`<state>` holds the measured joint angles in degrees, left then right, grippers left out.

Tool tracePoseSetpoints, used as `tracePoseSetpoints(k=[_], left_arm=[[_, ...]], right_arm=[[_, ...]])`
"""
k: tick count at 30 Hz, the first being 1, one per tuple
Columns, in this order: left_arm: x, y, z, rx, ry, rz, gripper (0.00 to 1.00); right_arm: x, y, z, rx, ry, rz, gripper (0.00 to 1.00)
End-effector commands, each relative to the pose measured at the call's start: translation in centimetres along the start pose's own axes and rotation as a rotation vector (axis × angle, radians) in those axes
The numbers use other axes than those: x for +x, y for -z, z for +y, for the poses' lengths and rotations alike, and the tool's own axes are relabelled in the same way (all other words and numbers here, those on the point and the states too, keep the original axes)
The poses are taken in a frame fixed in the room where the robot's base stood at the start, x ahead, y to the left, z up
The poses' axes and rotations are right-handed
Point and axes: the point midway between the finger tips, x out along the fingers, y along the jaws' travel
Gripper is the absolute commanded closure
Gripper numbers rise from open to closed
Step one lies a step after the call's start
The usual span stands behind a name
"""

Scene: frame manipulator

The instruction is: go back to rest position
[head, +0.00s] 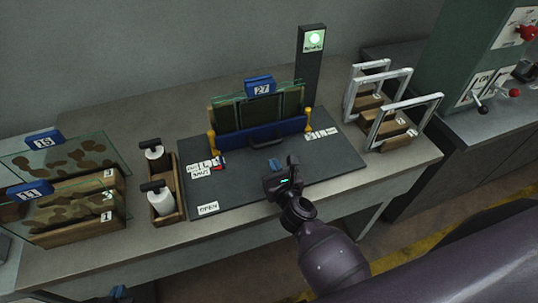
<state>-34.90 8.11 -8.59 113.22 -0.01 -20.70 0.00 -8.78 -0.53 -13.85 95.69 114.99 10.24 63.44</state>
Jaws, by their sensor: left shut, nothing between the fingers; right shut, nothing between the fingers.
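My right gripper (283,165) is over the front part of the dark work mat, its arm reaching in from the lower right. It is shut and empty, a little in front of the fixture's blue bar and apart from it. My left gripper (118,291) shows only as a small dark and blue part at the bottom edge, below the table's front; it is shut, and most of it is cut off. The fixture (262,134) stands upright on the mat, with a blue front bar, yellow posts and a panel tagged 27 (261,87).
The dark mat (235,190) carries printed labels. Camouflage panels (75,160) in wooden stands are at left, beside a wooden tray with two bottles (161,196). Metal frames (405,118) stand at right. A black post (309,65) with a green light rises behind. A green machine (475,50) is far right.

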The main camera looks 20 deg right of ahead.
Motion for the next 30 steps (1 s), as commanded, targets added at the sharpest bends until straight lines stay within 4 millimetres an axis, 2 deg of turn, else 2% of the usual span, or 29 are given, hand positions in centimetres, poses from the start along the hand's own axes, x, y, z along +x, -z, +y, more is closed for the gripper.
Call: tracePoseSetpoints(k=[3, 9, 23, 26, 30], left_arm=[[-0.1, -0.1, 0.0, 0.0, 0.0, -0.002, 1.0], [0.0, -0.1, 0.0, 0.0, 0.0, -0.003, 1.0], [0.0, -0.1, 0.0, 0.0, 0.0, -0.003, 1.0], [0.0, -0.1, 0.0, 0.0, 0.0, -0.003, 1.0], [0.0, -0.1, 0.0, 0.0, 0.0, -0.003, 1.0]], right_arm=[[-1.9, 0.1, -0.1, 0.001, 0.001, 0.002, 1.0], [-3.7, 0.1, 0.0, 0.0, 0.0, 0.001, 1.0], [-4.2, 0.0, 0.1, -0.048, -0.004, -0.001, 1.0], [-4.2, -0.3, 0.5, -0.181, -0.027, -0.023, 1.0], [-4.2, -1.5, 1.2, -0.511, -0.061, -0.09, 1.0]])
